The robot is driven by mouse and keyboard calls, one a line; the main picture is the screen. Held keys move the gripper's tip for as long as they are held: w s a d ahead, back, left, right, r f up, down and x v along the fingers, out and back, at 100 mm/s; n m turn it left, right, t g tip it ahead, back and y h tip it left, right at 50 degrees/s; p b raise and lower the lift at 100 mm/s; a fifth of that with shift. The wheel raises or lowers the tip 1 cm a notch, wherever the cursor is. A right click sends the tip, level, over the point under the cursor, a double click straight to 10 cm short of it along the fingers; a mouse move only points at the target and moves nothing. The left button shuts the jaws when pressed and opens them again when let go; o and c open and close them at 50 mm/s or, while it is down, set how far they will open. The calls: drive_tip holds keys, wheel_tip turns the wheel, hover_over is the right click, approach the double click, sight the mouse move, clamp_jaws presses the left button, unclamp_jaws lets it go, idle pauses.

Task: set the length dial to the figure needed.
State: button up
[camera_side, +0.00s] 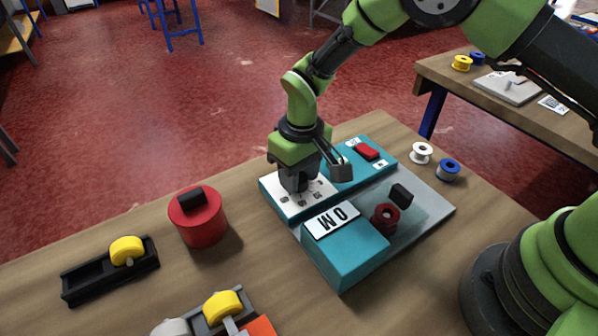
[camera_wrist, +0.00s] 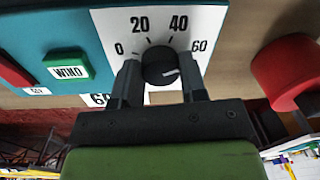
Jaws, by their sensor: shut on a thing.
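The length dial (camera_wrist: 160,65) is a round black knob on a white panel marked 0, 20, 40 and 60, seen in the wrist view. Its small white mark is on the right side of the knob, towards the 60 side; the exact reading is unclear. My gripper (camera_wrist: 160,82) has one finger on each side of the knob and is shut on it. In the side view my gripper (camera_side: 298,186) points down onto the white dial panel (camera_side: 318,193) and hides the knob. A white card (camera_side: 332,221) reading "0 M", perhaps partly hidden, lies on the teal box (camera_side: 345,256).
A green WIND button (camera_wrist: 68,66) and a red switch (camera_side: 366,151) share the teal machine. A red drum (camera_side: 197,220) stands left of it, beyond a black holder (camera_side: 85,283). White (camera_side: 421,153) and blue (camera_side: 447,169) spools stand at right.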

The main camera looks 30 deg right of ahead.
drive_tip(key=o, duration=0.9)
drive_tip(key=shift+o, duration=0.2)
wheel_tip(320, 180, up, 10)
drive_tip(key=shift+d, duration=0.25)
drive_tip(key=shift+w, duration=0.1)
wheel_tip(320, 180, up, 7)
drive_tip(key=m+t, duration=0.1)
hover_over(301, 176)
drive_tip(key=s+d, duration=0.2)
drive_tip(key=d, duration=0.1)
drive_tip(key=s+d+r+m+t+y, duration=0.1)
drive_tip(key=s+d+r, duration=0.1)
drive_tip(key=s+r, duration=0.15)
drive_tip(key=s+d+r+m+t, duration=0.1)
drive_tip(key=s+d+r, duration=0.1)
drive_tip(key=r, duration=0.3)
drive_tip(key=s+d+r+m+t, duration=0.1)
drive_tip(key=s+d+t, duration=0.1)
drive_tip(key=s, duration=0.5)
drive_tip(key=s+d+r+m+t, duration=0.1)
drive_tip(key=s+d+m+t, duration=0.1)
drive_tip(key=s, duration=0.5)
drive_tip(key=shift+d+r, duration=0.15)
drive_tip(key=shift+d, duration=0.2)
